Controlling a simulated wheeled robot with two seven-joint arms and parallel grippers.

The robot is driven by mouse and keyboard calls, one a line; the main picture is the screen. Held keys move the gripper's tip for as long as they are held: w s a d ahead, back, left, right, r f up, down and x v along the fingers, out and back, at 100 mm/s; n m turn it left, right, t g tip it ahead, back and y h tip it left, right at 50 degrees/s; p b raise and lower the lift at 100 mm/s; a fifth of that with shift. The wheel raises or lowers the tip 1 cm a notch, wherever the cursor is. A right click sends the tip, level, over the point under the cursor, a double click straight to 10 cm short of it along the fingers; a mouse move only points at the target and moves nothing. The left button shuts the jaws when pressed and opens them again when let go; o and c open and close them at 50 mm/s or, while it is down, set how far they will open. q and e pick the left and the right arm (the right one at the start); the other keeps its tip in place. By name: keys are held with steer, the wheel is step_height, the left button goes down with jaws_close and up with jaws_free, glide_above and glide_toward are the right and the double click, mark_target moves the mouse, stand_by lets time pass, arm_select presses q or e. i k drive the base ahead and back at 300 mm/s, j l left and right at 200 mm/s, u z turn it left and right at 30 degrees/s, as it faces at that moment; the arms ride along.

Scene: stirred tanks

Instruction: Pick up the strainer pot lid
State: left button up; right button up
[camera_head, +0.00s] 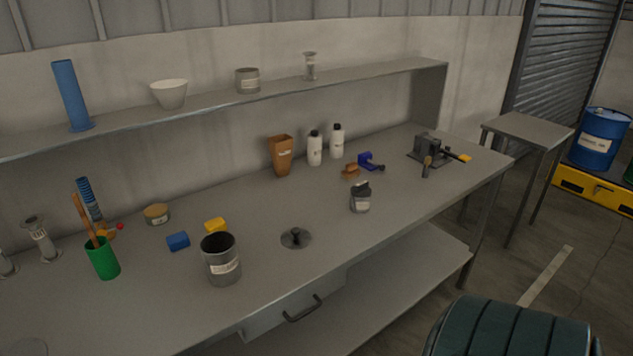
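A flat round grey lid with a dark upright knob (296,238) lies on the workbench, right of centre of the near part. It looks like the strainer pot lid. An open grey metal pot with a pale label (222,265) stands upright to its left, apart from it; I cannot tell if it is the strainer pot. Neither of my grippers is in view.
On the workbench (330,225), blue (178,241) and yellow (216,225) blocks lie behind the pot, and a small grey jar (360,198) stands right of the lid. The bench around the lid is clear. A shelf (215,103) runs above the back. A dark green ribbed object (510,330) is at lower right.

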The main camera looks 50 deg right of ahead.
mark_target(295, 239)
steer(key=k+l, duration=0.1)
steer(key=l, duration=1.3)
